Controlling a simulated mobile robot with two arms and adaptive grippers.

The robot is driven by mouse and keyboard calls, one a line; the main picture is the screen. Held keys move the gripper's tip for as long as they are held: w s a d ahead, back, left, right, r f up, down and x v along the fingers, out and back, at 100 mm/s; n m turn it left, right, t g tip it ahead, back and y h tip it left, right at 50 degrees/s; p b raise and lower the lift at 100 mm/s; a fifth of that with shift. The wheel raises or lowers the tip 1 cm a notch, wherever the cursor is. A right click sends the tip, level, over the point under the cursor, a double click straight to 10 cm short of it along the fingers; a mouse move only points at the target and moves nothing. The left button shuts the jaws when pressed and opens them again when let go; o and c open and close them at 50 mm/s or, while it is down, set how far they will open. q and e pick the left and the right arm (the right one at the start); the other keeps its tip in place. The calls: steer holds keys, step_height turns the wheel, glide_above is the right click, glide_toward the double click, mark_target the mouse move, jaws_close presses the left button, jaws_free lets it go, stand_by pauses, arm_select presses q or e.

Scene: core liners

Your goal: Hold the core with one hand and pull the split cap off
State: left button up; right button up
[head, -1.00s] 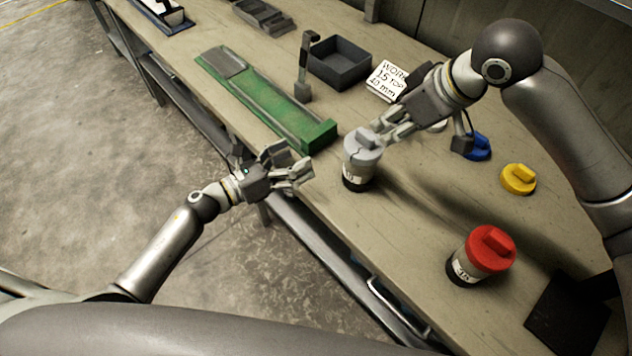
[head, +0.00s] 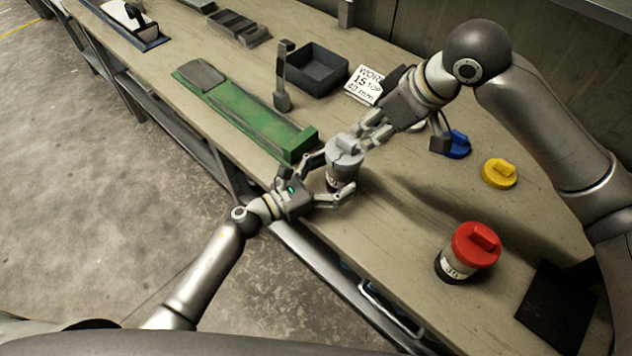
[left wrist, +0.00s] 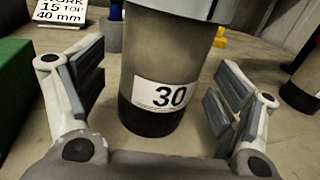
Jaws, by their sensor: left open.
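The core (head: 333,181) stands upright on the bench with a grey split cap (head: 346,149) on top. In the left wrist view the core (left wrist: 185,62) is a grey-brown cylinder with a dark base and a "30" label; only the lower edge of the cap shows. My left gripper (head: 336,175) is open, with one finger on each side of the core. In the left wrist view there is a gap between each finger and the core. My right gripper (head: 368,135) is at the right of the cap, its fingers apart; whether they touch the cap is unclear.
A red-capped core (head: 473,250) stands at the right. A yellow cap (head: 499,173) and a blue cap (head: 457,144) lie behind. A green tray (head: 240,108), a dark bin (head: 317,71) and a white sign (head: 365,84) are farther back. The bench's front edge runs beneath my left arm.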

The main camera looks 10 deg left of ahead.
arm_select(q)
steer(key=shift+x, duration=1.05)
steer(key=c, duration=1.6)
arm_select(e)
steer(key=shift+o, duration=0.3)
